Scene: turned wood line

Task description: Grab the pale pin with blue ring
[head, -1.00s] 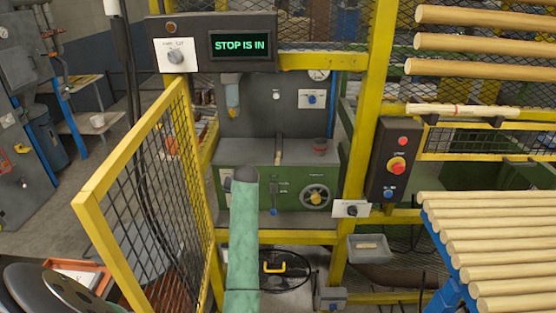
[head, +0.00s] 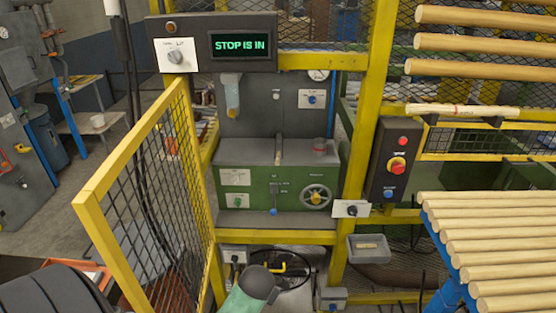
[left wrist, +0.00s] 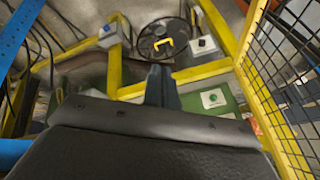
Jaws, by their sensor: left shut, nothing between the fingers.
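I cannot make out a blue ring on any pale pin. Small pale wooden pieces (head: 368,245) lie in a grey tray (head: 368,255) on the yellow frame, too small to tell apart. A short wooden piece (head: 279,150) stands at the middle of the green machine (head: 258,190). My left arm's green sleeve and grey end show at the bottom of the head view, below the machine. In the left wrist view my left gripper (left wrist: 160,80) is shut and empty, with the machine and yellow frame beyond it. My right gripper is out of view.
A yellow mesh gate (head: 145,190) stands open at left. A yellow post (head: 367,130) and control box (head: 395,165) are right of the machine. Pale rods fill a rack (head: 450,255) at right. A marked pale rod (head: 462,111) rests on brackets. The screen (head: 240,45) reads "STOP IS IN".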

